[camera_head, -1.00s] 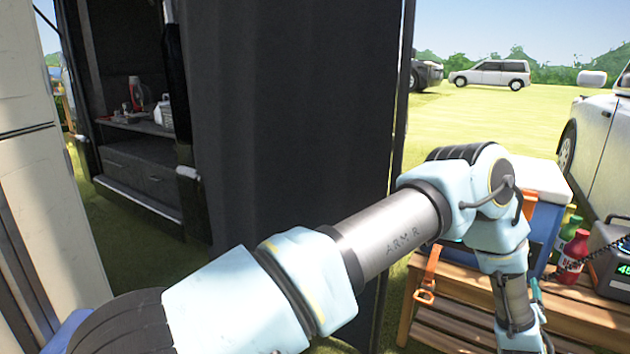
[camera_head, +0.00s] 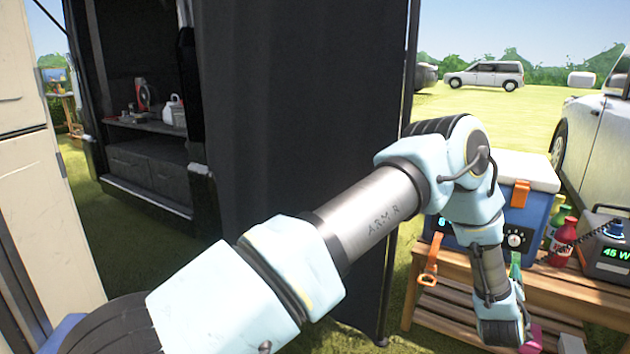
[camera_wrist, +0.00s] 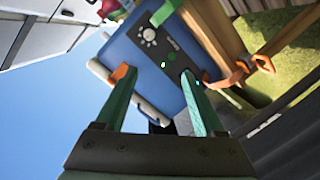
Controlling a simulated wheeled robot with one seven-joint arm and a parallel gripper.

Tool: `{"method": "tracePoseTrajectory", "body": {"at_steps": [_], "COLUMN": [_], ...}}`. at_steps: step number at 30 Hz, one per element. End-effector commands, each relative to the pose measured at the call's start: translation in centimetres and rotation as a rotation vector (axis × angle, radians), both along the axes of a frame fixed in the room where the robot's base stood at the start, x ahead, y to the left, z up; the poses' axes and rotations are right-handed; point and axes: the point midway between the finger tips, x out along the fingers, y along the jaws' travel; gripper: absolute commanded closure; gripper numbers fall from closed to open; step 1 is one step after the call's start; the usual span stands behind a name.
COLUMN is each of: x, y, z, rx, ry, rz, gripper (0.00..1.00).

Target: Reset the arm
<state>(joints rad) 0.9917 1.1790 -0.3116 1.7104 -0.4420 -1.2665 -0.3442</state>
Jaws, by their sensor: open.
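My arm reaches from the lower left to the right in the head view, then bends down in front of a wooden bench (camera_head: 455,262). The end of my arm hangs low in front of the bench, and my gripper's fingers are hardly visible there. In the wrist view my gripper (camera_wrist: 157,73) has its two green fingers wide apart. I see nothing held between them. The blue cooler (camera_wrist: 135,45) appears turned over beyond the fingertips. I cannot tell if the fingers touch it.
The cooler's white lid (camera_head: 535,170) shows behind my arm. Red bottle (camera_head: 562,243) and power unit (camera_head: 605,250) stand to its right on the bench. An orange strap (camera_head: 430,265) hangs at the bench's left. A dark panel (camera_head: 300,120) stands behind my arm.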

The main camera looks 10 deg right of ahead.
Motion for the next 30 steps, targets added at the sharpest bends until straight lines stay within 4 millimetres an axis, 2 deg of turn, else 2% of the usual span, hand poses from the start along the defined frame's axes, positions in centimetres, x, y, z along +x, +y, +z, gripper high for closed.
{"method": "tracePoseTrajectory", "body": {"at_steps": [8,11,14,17,18,22,24,26,27,30], "x": [5.3,7.6,10.3,12.5,13.1,13.3,12.6,11.5,10.5,7.6], "y": [3.9,6.7,11.0,17.5,20.3,29.7,34.7,38.9,41.6,47.5], "z": [2.9,4.2,5.8,7.5,8.1,9.6,10.4,10.9,11.3,12.0], "rx": [0.127,0.195,0.29,0.411,0.461,0.609,0.679,0.732,0.766,0.835], "ry": [0.04,0.064,0.101,0.16,0.187,0.293,0.355,0.415,0.455,0.556], "rz": [-0.026,-0.035,-0.042,-0.045,-0.045,-0.039,-0.034,-0.029,-0.026,-0.021], "gripper": [0.3,0.3,0.3,0.3,0.3,0.3,0.3,0.3,0.3,0.3]}}
